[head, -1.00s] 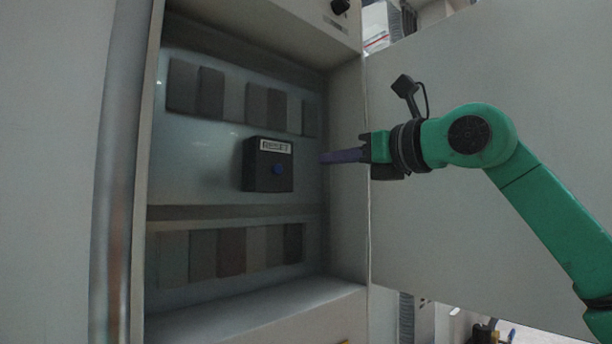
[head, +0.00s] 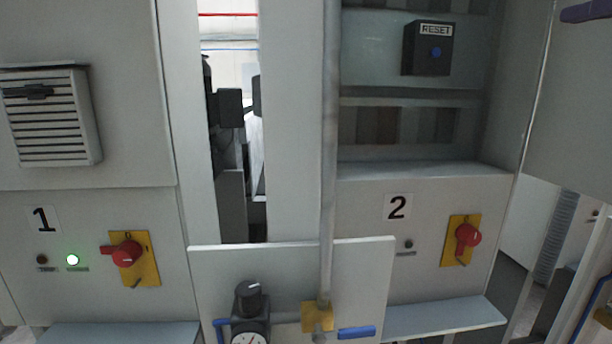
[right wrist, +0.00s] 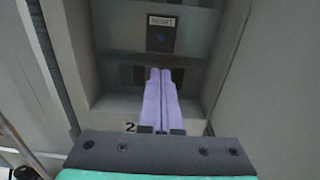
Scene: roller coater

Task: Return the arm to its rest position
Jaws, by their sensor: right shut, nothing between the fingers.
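My right gripper (head: 586,11) shows only as purple fingers at the top right corner of the head view; the rest of the arm is out of frame. In the right wrist view its two purple fingers (right wrist: 160,98) lie together, shut and empty, pointing toward the open cabinet and apart from it. The black RESET box (head: 428,48) with a blue button is mounted inside cabinet 2, and it also shows in the right wrist view (right wrist: 162,34) beyond the fingertips. My left gripper is in neither view.
Cabinet 2's open door (head: 580,110) stands at the right. Below the cabinet opening is a red rotary switch (head: 467,236) on a yellow plate. Panel 1 has a lit green lamp (head: 72,260) and another red switch (head: 126,254). A gauge with a black knob (head: 250,300) is at bottom centre.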

